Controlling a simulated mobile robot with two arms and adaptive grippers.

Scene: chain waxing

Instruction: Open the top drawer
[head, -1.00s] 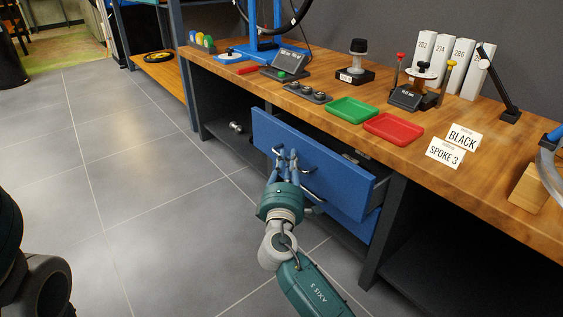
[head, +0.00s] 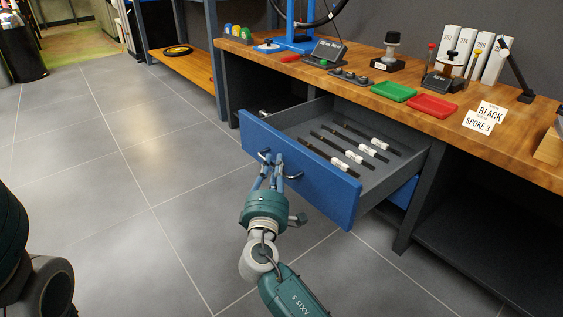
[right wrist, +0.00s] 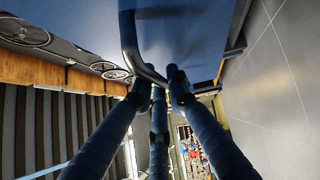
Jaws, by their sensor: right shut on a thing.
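The top drawer has a blue front (head: 315,187) and a grey inside (head: 378,181). It stands well out from under the wooden workbench. Several dark sticks with white labels (head: 345,164) lie in it. My right gripper (head: 273,163) is at the drawer front, shut on the dark bar handle (head: 264,156). In the right wrist view the fingers (right wrist: 160,85) close around the handle (right wrist: 138,60), with the blue front (right wrist: 185,30) behind. Of my left arm only a dark part shows at the left edge of the head view; its gripper is out of view.
The bench top (head: 350,87) holds a green tray (head: 393,91), a red tray (head: 432,106), cards and tools. A lower blue drawer (head: 404,193) is partly hidden behind the open one. The floor (head: 120,180) on the left is clear.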

